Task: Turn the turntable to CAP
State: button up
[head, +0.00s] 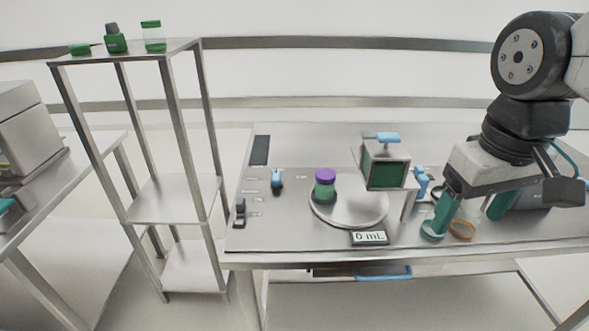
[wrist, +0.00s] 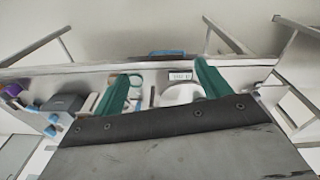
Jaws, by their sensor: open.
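The turntable (head: 362,207) is a round pale metal disc on the steel table in the head view. A green jar with a purple lid (head: 325,186) stands upright at its left side. A box with a dark green front and a blue top handle (head: 386,165) stands behind the disc's right part. A small display reading "0 mL" (head: 369,238) lies in front of the disc. My gripper (head: 465,222) is open, right of the turntable and apart from it. Its green fingers also show in the wrist view (wrist: 160,85), with part of a pale disc between them. I see no CAP label.
An orange ring (head: 461,229) lies by my gripper's fingers. Blue fittings (head: 421,182) stand right of the box. A blue-topped lever (head: 277,179) and a dark fitting (head: 240,212) are on the left. A shelf rack (head: 172,198) with green containers stands further left.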

jog(key=w+a+r+n+h, duration=0.1)
jog(key=w+a+r+n, duration=0.1)
jog(key=w, duration=0.4)
jog(key=w+a+r+n, duration=0.2)
jog(key=w, duration=0.5)
jog(key=n+g+h, duration=0.1)
jog(key=n+h, duration=0.2)
jog(key=n, duration=0.9)
send_over(275, 174)
jog(key=a, duration=0.3)
notch_tip(275, 174, down, 18)
jog(key=x, duration=0.7)
jog(key=shift+f, duration=0.45)
jog(key=shift+c, duration=0.3)
jog(key=shift+d, duration=0.1)
jog(key=c, duration=0.9)
